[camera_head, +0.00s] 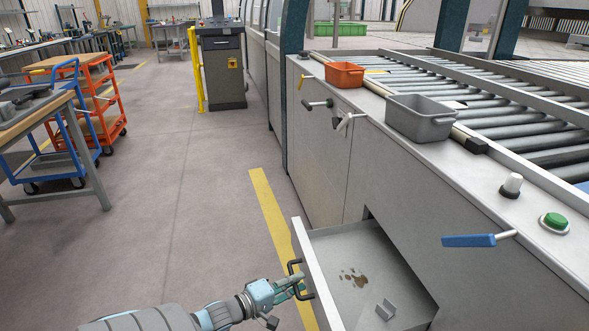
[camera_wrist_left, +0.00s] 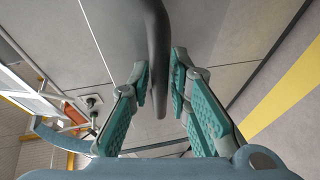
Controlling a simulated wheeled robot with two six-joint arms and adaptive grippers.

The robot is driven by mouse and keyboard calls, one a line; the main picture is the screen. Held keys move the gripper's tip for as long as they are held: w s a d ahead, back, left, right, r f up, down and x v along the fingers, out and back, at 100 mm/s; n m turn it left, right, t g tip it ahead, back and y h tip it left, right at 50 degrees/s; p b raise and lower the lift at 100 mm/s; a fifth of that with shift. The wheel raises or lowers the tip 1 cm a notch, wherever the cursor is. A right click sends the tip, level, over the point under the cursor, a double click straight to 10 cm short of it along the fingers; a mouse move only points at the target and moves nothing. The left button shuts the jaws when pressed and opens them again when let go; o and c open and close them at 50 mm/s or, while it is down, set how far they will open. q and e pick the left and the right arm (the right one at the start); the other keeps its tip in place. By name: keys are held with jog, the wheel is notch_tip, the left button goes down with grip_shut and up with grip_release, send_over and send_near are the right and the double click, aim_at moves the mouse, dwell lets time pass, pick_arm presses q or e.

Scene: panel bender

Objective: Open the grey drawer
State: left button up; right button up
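The grey drawer (camera_head: 345,249) stands pulled out from the front of the grey machine cabinet. Its inside shows, with brown stain-like patches (camera_head: 354,278) and a small grey bracket (camera_head: 386,309) on the bottom. Its dark handle (camera_head: 296,268) is on the outer face of the drawer front. My left gripper (camera_head: 298,287) is at this handle. In the left wrist view the dark handle bar (camera_wrist_left: 158,60) lies between the two teal-padded fingers (camera_wrist_left: 160,75), whose tips close against it on both sides. My right gripper is not in view.
A red bin (camera_head: 345,75) and a grey bin (camera_head: 420,118) stand on the machine's ledge beside the rollers. A blue-handled lever (camera_head: 470,240) sticks out above the drawer. The floor (camera_head: 190,190) left of the drawer is clear; carts (camera_head: 105,95) stand farther left.

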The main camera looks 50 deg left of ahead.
pick_arm(q)
jog(key=shift+o, duration=0.6)
jog(key=shift+s, duration=0.4)
jog(key=s+r, duration=0.2)
jog(key=s, duration=0.9)
jog(key=shift+a, duration=0.35)
